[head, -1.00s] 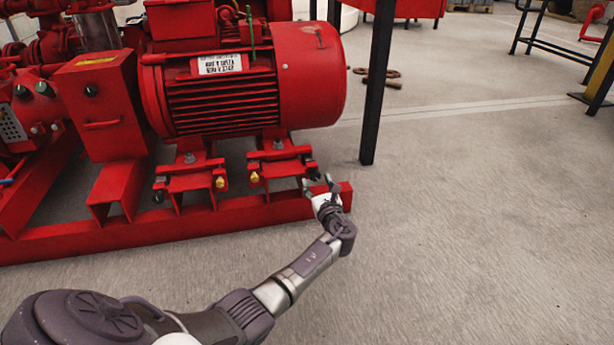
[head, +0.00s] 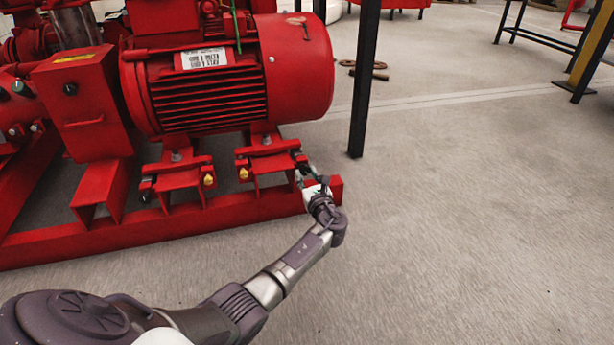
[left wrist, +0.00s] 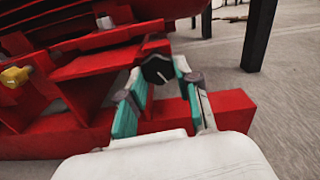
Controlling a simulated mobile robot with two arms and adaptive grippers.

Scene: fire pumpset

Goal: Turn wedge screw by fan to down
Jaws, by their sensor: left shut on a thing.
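The wedge screw by the fan is a black knob (left wrist: 157,69) with a pale mark on its face. It sits at the right end of the red motor support, below the rounded fan end of the motor (head: 297,68). My left gripper (head: 302,176) reaches it from the front right. In the left wrist view the teal-padded fingers (left wrist: 155,88) are shut on the knob, one on each side. In the head view the knob is mostly hidden by the fingers. My right gripper is not in view.
A brass-coloured screw (head: 244,174) is on the same support, with another (head: 208,180) further left. The red base rail (head: 220,210) runs below the gripper. A black post (head: 364,85) stands behind to the right. The floor at right is clear.

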